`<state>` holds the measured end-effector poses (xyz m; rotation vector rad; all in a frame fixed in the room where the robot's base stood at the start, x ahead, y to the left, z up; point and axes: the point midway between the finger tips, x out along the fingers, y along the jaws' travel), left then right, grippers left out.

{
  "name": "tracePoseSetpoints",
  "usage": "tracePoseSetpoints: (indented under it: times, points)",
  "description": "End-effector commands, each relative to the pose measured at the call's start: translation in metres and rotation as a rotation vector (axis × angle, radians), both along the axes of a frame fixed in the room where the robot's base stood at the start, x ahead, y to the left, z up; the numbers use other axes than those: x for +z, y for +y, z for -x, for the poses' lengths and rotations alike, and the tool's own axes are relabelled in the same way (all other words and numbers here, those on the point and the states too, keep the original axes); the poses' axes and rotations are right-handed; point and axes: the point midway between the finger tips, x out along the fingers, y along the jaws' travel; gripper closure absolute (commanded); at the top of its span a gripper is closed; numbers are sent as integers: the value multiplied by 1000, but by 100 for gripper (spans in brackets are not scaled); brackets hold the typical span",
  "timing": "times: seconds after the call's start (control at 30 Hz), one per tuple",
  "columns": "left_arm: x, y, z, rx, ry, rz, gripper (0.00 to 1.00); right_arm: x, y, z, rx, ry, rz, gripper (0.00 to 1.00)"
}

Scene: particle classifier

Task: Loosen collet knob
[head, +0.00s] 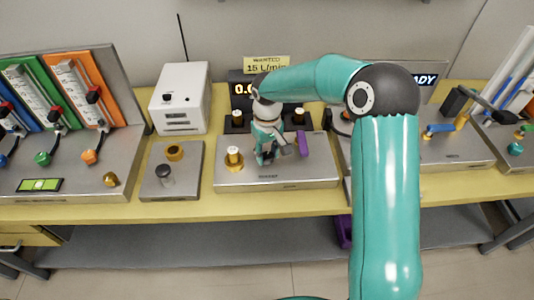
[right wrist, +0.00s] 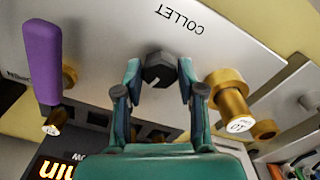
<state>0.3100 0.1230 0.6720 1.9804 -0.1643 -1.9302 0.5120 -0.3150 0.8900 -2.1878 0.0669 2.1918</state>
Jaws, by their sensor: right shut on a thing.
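The collet knob (right wrist: 160,69) is dark, faceted and marked with a pale line. In the right wrist view it stands on the grey panel (right wrist: 110,22) near the printed word COLLET. My right gripper (right wrist: 158,80) has one finger on each side of the knob and is shut on it. In the head view my right gripper (head: 268,157) points down at the panel (head: 330,172), and the knob is hidden or too small to make out there. My left gripper is not in view.
A brass fitting with a white top (head: 234,158) stands left of the gripper. A purple handle (head: 303,144) stands close on the right. A black display (head: 240,88) is behind. A small plate with a brass ring (head: 174,152) lies further left.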

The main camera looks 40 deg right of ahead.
Motion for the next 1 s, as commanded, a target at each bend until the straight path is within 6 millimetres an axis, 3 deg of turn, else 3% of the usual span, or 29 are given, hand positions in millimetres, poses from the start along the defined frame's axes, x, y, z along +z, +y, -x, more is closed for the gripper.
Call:
tracePoseSetpoints:
  times: [1.0]
  points:
    - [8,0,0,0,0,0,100,4,-1,-3,963,-11,6,96]
